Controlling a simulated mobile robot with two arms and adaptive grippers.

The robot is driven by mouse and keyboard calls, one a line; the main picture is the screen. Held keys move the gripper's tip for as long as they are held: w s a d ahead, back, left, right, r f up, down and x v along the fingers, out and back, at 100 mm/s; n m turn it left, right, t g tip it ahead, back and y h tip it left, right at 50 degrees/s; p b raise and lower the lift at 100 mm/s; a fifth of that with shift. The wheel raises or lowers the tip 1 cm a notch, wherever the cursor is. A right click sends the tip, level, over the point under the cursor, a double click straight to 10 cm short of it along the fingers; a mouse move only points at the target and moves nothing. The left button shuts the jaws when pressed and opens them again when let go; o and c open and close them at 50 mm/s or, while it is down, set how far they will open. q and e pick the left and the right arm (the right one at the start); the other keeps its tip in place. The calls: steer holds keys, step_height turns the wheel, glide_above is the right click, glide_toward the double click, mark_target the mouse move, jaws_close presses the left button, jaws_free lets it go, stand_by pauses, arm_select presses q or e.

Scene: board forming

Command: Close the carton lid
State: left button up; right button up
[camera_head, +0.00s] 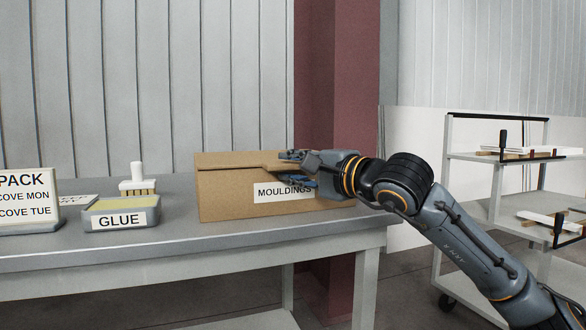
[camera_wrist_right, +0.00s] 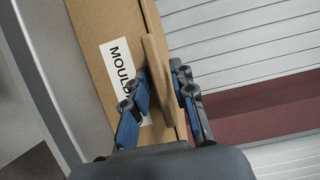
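The brown carton (camera_head: 235,195), labelled "MOULDINGS", stands on the grey table. It also shows in the right wrist view (camera_wrist_right: 95,25). Its lid (camera_head: 225,161) lies along the top, and a narrow flap edge sticks out near the top front. My right gripper (camera_head: 288,168) is at the carton's upper front right, over part of the label. In the right wrist view, its two fingers (camera_wrist_right: 160,78) stand apart on either side of the cardboard flap (camera_wrist_right: 157,62); a firm grip on it does not show. My left gripper is not in view.
On the table (camera_head: 150,240), left of the carton, are a yellow-topped "GLUE" tray (camera_head: 120,215), a white-handled brush (camera_head: 137,178) and a "PACK" sign (camera_head: 25,200). A shelf trolley (camera_head: 490,200) stands at the right. The table front is clear.

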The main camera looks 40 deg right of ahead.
stand_by(0.3)
steer(key=s+d, duration=0.1)
steer(key=s, duration=1.1)
steer(key=shift+w, duration=0.1)
stand_by(0.6)
